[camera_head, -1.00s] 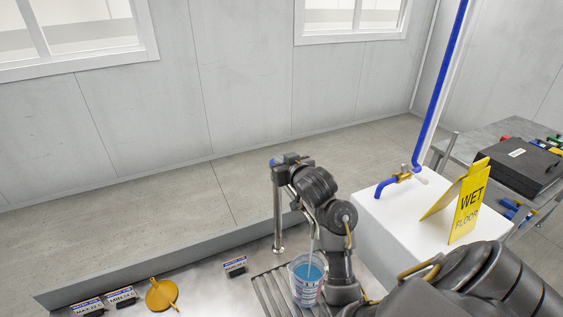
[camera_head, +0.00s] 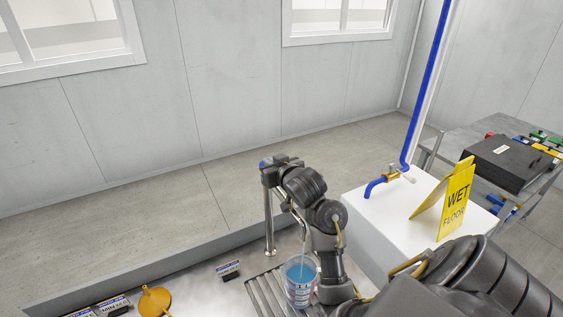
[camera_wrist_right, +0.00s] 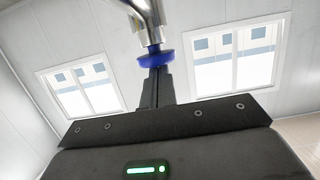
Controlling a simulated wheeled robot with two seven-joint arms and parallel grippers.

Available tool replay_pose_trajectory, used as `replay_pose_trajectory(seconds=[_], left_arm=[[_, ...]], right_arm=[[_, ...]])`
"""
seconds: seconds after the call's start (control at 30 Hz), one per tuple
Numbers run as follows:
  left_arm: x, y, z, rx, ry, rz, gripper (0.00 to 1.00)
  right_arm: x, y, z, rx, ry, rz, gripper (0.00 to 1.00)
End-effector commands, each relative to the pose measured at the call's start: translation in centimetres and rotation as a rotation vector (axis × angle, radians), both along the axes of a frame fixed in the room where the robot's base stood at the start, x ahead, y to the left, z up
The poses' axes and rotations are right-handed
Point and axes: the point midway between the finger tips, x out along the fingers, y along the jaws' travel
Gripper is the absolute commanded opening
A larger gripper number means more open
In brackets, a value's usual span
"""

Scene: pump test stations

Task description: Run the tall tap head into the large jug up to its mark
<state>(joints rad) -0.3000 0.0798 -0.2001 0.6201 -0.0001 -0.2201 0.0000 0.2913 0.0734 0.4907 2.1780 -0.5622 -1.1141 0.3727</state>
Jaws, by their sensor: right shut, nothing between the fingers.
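The tall tap head is a metal post (camera_head: 270,225) rising from the steel bench. Its top and spout are partly hidden behind my right arm. My right gripper (camera_head: 271,163) is shut and empty at the top of the tap. In the right wrist view its closed fingers (camera_wrist_right: 155,88) are right at a blue disc (camera_wrist_right: 154,58) on the chrome tap; contact is hard to tell. A thin stream of water (camera_head: 304,246) falls into the clear jug (camera_head: 300,293), which holds blue-looking water. The jug stands upright on the slatted drain; its mark is too small to read. My left gripper is out of view.
A yellow funnel (camera_head: 154,301) and small labelled signs (camera_head: 228,269) are on the bench to the left. A white block (camera_head: 376,221) at the right bears a yellow wet-floor sign (camera_head: 455,200), beside a blue pipe with a brass valve (camera_head: 392,173). A black case (camera_head: 513,161) lies on the table behind.

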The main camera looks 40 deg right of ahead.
Motion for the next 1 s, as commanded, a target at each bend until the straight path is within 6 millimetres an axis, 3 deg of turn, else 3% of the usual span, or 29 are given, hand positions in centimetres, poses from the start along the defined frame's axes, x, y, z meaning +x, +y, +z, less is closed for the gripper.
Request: replay_pose_trajectory(seconds=[0.03,0.17,0.37,0.6,1.0], left_arm=[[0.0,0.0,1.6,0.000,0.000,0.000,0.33],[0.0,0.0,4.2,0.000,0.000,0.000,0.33],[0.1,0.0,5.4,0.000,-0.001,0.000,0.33],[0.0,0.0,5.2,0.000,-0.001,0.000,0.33],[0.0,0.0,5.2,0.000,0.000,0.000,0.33]], right_arm=[[0.0,0.1,1.5,0.000,0.001,0.002,0.00],[0.1,0.3,4.0,0.000,-0.002,0.005,0.00],[-4.6,1.3,4.8,-0.010,-0.002,0.004,0.00],[-8.0,2.0,5.3,-0.010,-0.007,0.004,0.00],[-9.4,2.4,5.6,-0.001,-0.008,0.005,0.00]])
